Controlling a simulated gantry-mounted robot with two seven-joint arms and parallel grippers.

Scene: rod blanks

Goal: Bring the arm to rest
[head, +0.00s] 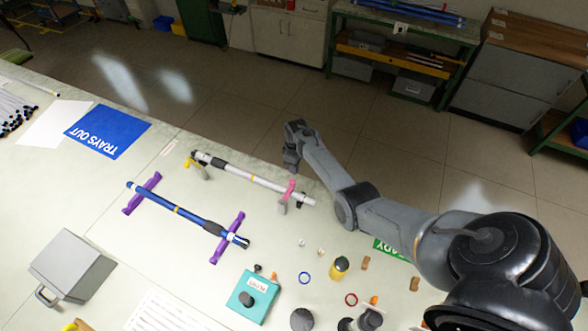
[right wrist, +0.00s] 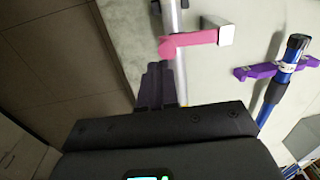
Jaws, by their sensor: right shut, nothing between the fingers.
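My right arm reaches in from the right in the head view. My right gripper (head: 291,165) points down near the table's far edge, apart from the rods in that view. In the right wrist view its dark fingers (right wrist: 157,88) are shut and empty, with the pale rod's end (right wrist: 178,85) showing beside them. The pale grey rod (head: 255,179) lies across a yellow holder (head: 190,163) and a pink holder (head: 289,190). A blue rod (head: 185,214) rests on two purple holders (head: 145,193). My left gripper is not in view.
A blue "TRAYS OUT" mat (head: 107,131) and white sheet (head: 55,124) lie at the left. A grey box (head: 72,266) stands front left. A teal block (head: 253,297), yellow canister (head: 340,267) and several small rings and parts crowd the front. Open floor lies beyond the table.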

